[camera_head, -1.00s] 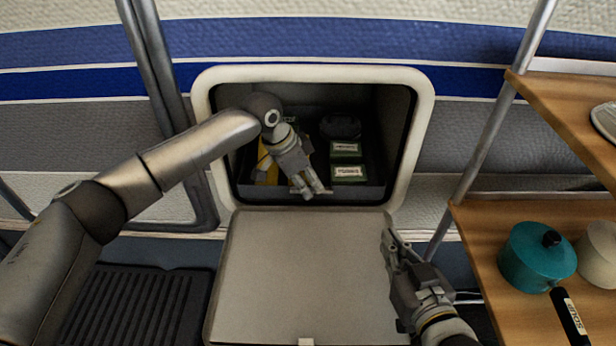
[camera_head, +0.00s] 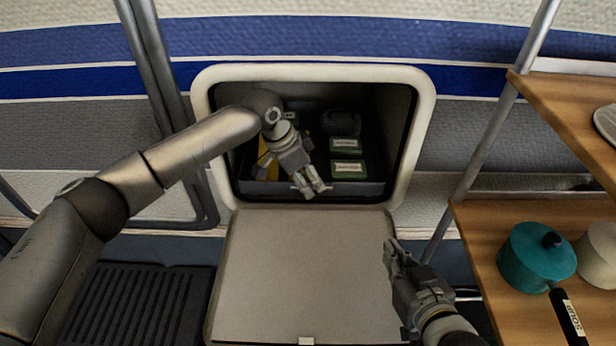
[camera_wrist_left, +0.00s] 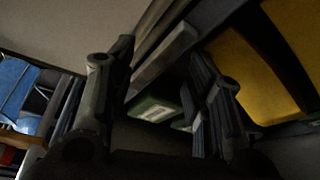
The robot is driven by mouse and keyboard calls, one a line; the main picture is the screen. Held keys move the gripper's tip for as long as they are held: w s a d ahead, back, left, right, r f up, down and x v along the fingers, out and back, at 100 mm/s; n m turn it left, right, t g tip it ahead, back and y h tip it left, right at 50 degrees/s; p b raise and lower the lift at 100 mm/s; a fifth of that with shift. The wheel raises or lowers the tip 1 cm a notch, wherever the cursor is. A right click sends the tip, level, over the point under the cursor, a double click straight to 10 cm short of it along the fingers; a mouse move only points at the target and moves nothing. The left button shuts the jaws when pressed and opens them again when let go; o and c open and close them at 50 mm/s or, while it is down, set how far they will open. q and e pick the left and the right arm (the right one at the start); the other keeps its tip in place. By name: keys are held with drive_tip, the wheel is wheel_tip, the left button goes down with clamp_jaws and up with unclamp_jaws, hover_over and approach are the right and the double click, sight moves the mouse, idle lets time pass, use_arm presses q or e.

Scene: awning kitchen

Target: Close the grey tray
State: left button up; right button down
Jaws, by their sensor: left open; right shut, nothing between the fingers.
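The grey tray (camera_head: 362,189) sits inside the white-framed wall compartment, with its front edge near the opening. It holds green boxes (camera_head: 348,170), a dark item (camera_head: 341,122) and something yellow (camera_head: 265,168). My left gripper (camera_head: 313,189) is open at the tray's front edge, pointing down and to the right. In the left wrist view its fingers (camera_wrist_left: 165,95) are spread, with the tray edge and a green box (camera_wrist_left: 152,108) showing between them; contact cannot be told. My right gripper (camera_head: 390,246) is shut and empty, beside the right edge of the lowered hatch door.
The hatch door (camera_head: 305,270) hangs open below the compartment. A wooden shelf (camera_head: 490,235) at right carries a teal pot (camera_head: 537,257) and a cream pot (camera_head: 600,254). A metal pole (camera_head: 478,150) stands between shelf and compartment. A dark ribbed mat (camera_head: 135,305) lies at lower left.

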use_arm(q)
drive_tip(key=shift+r, duration=0.1)
drive_tip(key=shift+a+r, duration=0.1)
drive_tip(key=shift+r, duration=0.15)
drive_tip(key=s+a, duration=0.1)
drive_tip(key=a, duration=0.2)
drive_tip(key=s+a, duration=0.2)
drive_tip(key=a, duration=0.2)
drive_tip(key=s+a, duration=0.1)
drive_tip(key=a, duration=0.3)
drive_tip(key=shift+s+a+r, duration=0.1)
drive_tip(key=shift+s+r, duration=0.1)
drive_tip(key=shift+s, duration=0.2)
